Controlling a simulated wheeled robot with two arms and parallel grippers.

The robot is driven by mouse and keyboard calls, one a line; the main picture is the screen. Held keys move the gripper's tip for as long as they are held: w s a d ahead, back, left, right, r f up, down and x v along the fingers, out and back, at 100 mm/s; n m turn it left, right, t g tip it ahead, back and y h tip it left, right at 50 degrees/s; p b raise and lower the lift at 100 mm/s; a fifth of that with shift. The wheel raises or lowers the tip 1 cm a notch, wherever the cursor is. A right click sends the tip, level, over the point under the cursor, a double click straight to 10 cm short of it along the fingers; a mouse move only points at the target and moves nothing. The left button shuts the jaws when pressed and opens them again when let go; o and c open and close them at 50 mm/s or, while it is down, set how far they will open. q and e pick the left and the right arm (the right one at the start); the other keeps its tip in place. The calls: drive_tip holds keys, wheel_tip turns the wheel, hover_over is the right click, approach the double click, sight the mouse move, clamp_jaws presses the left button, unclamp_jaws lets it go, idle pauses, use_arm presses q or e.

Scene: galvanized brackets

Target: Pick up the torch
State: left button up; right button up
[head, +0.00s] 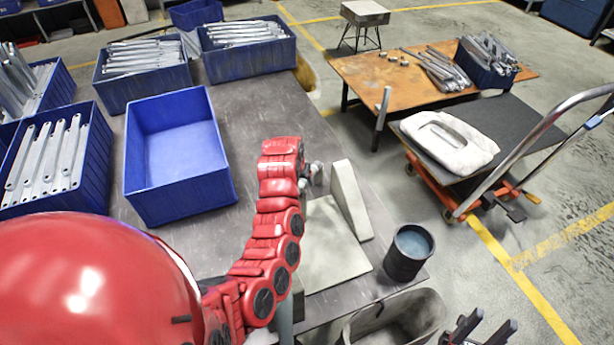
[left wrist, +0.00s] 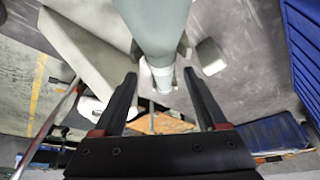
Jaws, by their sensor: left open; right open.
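A grey tapered cylinder with a paler ring (left wrist: 160,35), which looks like the torch, comes in from the top of the left wrist view. Its narrow end lies between the spread fingers of my left gripper (left wrist: 155,88), with gaps on both sides. In the head view my red left arm mostly hides my left gripper (head: 304,165) and the torch. A small pale part beside the gripper may be the torch, but I cannot tell. My right gripper (head: 482,328) is open and empty at the bottom right, beyond the table edge.
A pale angled block (head: 349,200) stands right of my left gripper. A dark cup (head: 409,253) is at the table's right edge, with a grey bin (head: 425,308) below. An empty blue bin (head: 178,145) stands left; blue bins of metal brackets (head: 145,55) stand behind.

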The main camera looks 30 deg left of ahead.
use_arm(q)
drive_tip(key=shift+w+f+p, duration=0.2)
drive_tip(key=shift+f+p, duration=0.15)
drive_tip(key=shift+f, duration=0.05)
drive_tip(key=shift+p+x, duration=0.8)
drive_tip(key=shift+x, duration=1.45)
drive_tip(key=shift+s+a, duration=0.15)
drive_tip(key=shift+a, duration=0.05)
clamp_jaws()
